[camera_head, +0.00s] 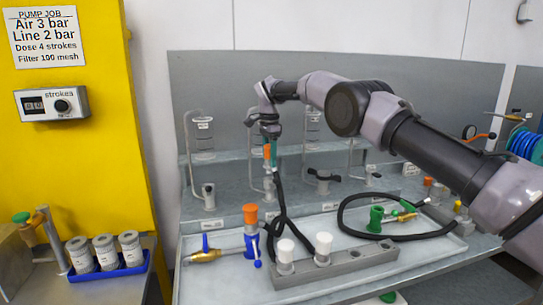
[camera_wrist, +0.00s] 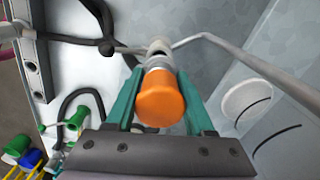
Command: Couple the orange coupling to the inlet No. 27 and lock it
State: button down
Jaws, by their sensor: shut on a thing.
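The orange coupling (camera_wrist: 160,98) is between the teal fingers of my gripper (camera_wrist: 158,100) in the wrist view, with a grey metal end beyond it. In the head view my gripper (camera_head: 270,148) is shut on the coupling (camera_head: 267,153), upright above the rear ledge. A grey inlet post (camera_head: 268,187) stands just below it. I cannot tell whether coupling and post touch. Other inlet posts stand to the left (camera_head: 208,196) and right (camera_head: 322,184). Their plates are too small to read, so No. 27 cannot be told.
A black hose (camera_head: 279,200) hangs near the gripper into the tray (camera_head: 215,270). The tray holds a blue fitting with an orange top (camera_head: 250,214), a grey block with white caps (camera_head: 324,244) and a green fitting (camera_head: 376,218). Thin bent pipes (camera_head: 187,150) rise behind.

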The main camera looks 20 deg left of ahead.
aim_at(269, 169)
jog(key=shift+f, duration=0.3)
jog(key=shift+f, duration=0.6)
dwell(0.7)
jog(key=shift+f, duration=1)
jog(key=shift+f, duration=0.35)
dwell(0.3)
jog(key=shift+c, duration=1)
grip_release()
jog(key=shift+c, duration=0.4)
